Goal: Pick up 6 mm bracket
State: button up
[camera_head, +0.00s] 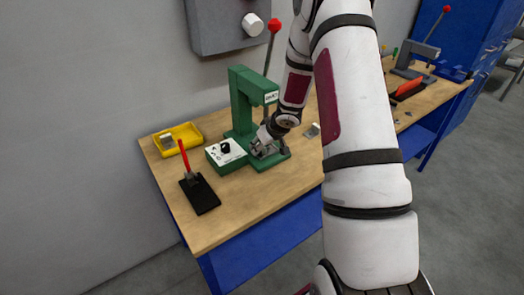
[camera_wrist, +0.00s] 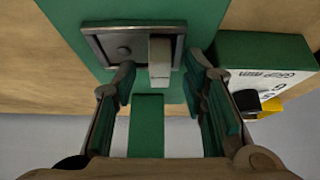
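My gripper (camera_wrist: 160,76) is open at the green press (camera_head: 242,100), its two fingers apart on either side of a small pale metal piece (camera_wrist: 160,58). That piece, likely the bracket, stands at the right side of a square metal fixture (camera_wrist: 104,44) on the press's green base. I cannot read its size, and I cannot tell whether a finger touches it. In the head view my gripper (camera_head: 264,134) is low over the press base and partly hides the fixture. Other small metal pieces show in the yellow tray (camera_head: 190,132) and on the table right of the press (camera_head: 312,131).
A green control box with a white top (camera_head: 226,152) stands left of the press base. A red-handled tool rests on a black block (camera_head: 200,194) at the front left of the wooden table (camera_head: 243,205). The press's red-knobbed lever (camera_head: 274,26) rises near my arm. Bare table lies in front.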

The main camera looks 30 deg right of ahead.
grip_shut()
jog(key=shift+r, duration=0.1)
